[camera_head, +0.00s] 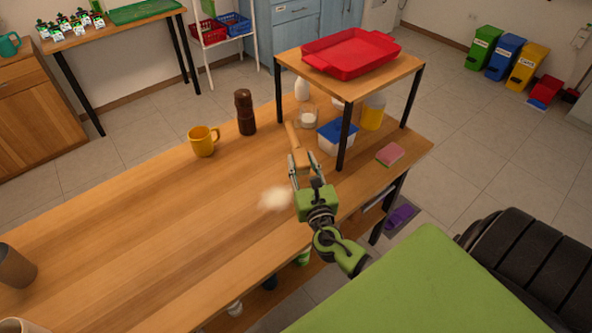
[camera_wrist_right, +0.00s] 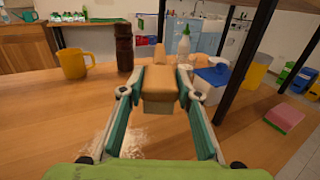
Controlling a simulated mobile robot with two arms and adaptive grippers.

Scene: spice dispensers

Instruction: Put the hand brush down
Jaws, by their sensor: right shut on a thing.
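The hand brush (camera_head: 299,155) is tan, with a narrow handle pointing away from my right gripper (camera_head: 305,167). In the right wrist view the hand brush (camera_wrist_right: 160,84) sits between the two fingers, and the gripper is shut on it. The brush is over the wooden table (camera_head: 130,228), near the small raised shelf. I cannot tell whether its underside touches the table. A pale patch of powder (camera_head: 275,198) lies on the table left of the gripper; it also shows in the right wrist view (camera_wrist_right: 118,138). My left gripper is not in view.
The raised shelf (camera_head: 290,58) carries a red tray (camera_head: 350,51). Near its legs stand a glass jar (camera_head: 308,117), a blue-lidded container (camera_head: 336,134) and a pink sponge (camera_head: 390,154). A brown grinder (camera_head: 245,112) and yellow mug (camera_head: 203,140) stand left. The table's left middle is clear.

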